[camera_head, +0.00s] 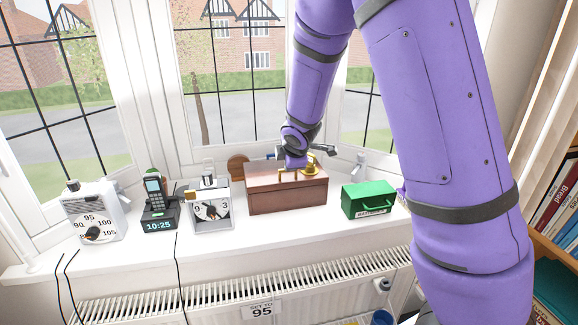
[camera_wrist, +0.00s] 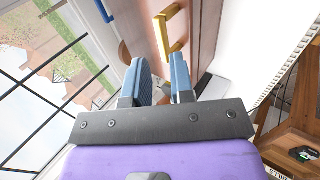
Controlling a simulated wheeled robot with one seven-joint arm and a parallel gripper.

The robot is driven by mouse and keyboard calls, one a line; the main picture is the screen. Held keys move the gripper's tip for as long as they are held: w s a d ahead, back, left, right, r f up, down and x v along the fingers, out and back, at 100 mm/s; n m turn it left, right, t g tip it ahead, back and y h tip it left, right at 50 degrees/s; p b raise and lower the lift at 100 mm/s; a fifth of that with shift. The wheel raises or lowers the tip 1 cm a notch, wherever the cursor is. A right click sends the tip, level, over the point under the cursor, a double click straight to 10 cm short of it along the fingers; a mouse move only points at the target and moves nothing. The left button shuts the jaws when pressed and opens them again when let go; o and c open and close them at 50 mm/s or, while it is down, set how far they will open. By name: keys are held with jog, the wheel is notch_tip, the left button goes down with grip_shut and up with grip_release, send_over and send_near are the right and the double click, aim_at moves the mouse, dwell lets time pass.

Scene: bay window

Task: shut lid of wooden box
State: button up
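The wooden box (camera_head: 287,202) is reddish brown and stands on the white windowsill, in the middle of the head view. Its lid (camera_head: 262,172) lies over the top and looks down; I cannot tell whether it is fully closed. Brass fittings show on the lid near my gripper. In the wrist view a brass handle (camera_wrist: 166,32) stands on the brown wood (camera_wrist: 205,35), just beyond the fingertips. My gripper (camera_head: 298,160) is over the lid's rear half.
A green box (camera_head: 368,199) stands to the right. The window is close behind; a radiator (camera_head: 240,280) is below.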

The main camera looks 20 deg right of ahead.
jog(key=v, duration=0.7)
jog(key=shift+s, duration=0.1)
dwell(0.4)
jog(key=s+d+r+m+g, duration=0.1)
jog(key=s+d+r+m, duration=0.2)
jog(key=s+r+m, duration=0.95)
jog(key=s+a+r+m+g+y, duration=0.1)
jog(key=s+a+r+m, duration=0.1)
jog(key=s, duration=1.7)
jog(key=shift+a+m, duration=0.65)
jog(key=shift+a, duration=0.05)
